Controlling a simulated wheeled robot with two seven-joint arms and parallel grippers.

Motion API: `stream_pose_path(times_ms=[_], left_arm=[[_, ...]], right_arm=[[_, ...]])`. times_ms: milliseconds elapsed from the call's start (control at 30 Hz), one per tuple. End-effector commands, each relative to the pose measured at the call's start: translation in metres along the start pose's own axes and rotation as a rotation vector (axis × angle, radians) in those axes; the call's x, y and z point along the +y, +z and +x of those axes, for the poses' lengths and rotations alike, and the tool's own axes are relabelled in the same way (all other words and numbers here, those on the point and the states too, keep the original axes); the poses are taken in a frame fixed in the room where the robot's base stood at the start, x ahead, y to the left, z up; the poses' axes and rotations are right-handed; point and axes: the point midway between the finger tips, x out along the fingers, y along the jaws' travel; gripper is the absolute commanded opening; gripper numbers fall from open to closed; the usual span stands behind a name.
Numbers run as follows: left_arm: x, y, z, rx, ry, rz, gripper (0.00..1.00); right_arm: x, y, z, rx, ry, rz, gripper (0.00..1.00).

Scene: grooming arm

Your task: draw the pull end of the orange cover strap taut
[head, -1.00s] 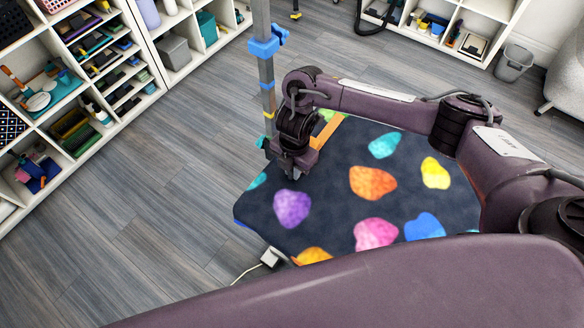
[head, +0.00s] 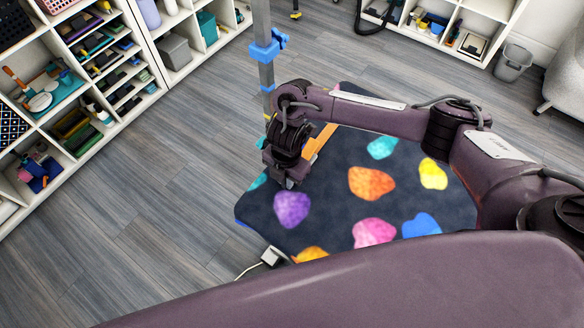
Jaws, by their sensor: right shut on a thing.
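The orange cover strap (head: 320,142) shows as a straight band behind my right wrist, over the far left part of the dark cover. My right gripper (head: 284,183) points down at the left edge of the cover, near the purple spot, and is shut on the strap; the wrist hides the gripped end. The dark cover (head: 330,200) with bright coloured blotches lies over a table-like top. My left gripper is not in view.
A grey upright pole (head: 265,75) with blue clamps (head: 265,50) stands just beyond my right wrist. A small white box (head: 271,256) with a cable is at the cover's near left edge. White shelves (head: 150,100) line the left; the floor between is clear.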

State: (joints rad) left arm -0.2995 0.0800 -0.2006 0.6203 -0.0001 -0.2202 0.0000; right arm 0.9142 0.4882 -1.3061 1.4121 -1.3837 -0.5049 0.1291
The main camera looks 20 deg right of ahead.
Motion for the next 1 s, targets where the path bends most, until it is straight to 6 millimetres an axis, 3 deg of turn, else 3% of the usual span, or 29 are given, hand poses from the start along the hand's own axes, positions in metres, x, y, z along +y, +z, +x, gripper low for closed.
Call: stream_pose_path(times_ms=[1000], left_arm=[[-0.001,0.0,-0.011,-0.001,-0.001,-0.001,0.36]], right_arm=[[0.0,-0.022,0.001,0.004,0.0,-0.002,0.0]])
